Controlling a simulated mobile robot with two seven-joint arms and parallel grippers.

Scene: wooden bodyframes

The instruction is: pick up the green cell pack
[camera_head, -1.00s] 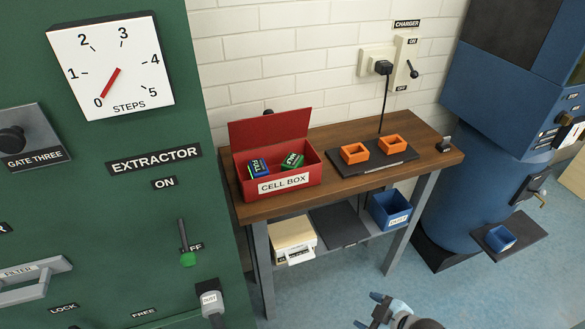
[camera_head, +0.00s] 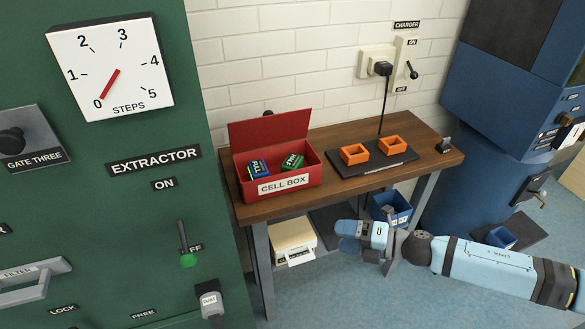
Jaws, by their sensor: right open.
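The green cell pack (camera_head: 292,162) lies tilted in the right part of the red cell box (camera_head: 312,175), whose lid stands open at the back. A blue cell pack marked FULL (camera_head: 257,168) lies beside it on the left. The box stands on the left of the wooden table. My right gripper (camera_head: 350,236) is open and empty, in front of the table and below its top, to the lower right of the box. It is clear of the pack. My left gripper is not in view.
Two orange holders (camera_head: 354,154) sit on a dark charger plate (camera_head: 372,170) right of the box. The green extractor panel (camera_head: 100,220) rises close on the left.

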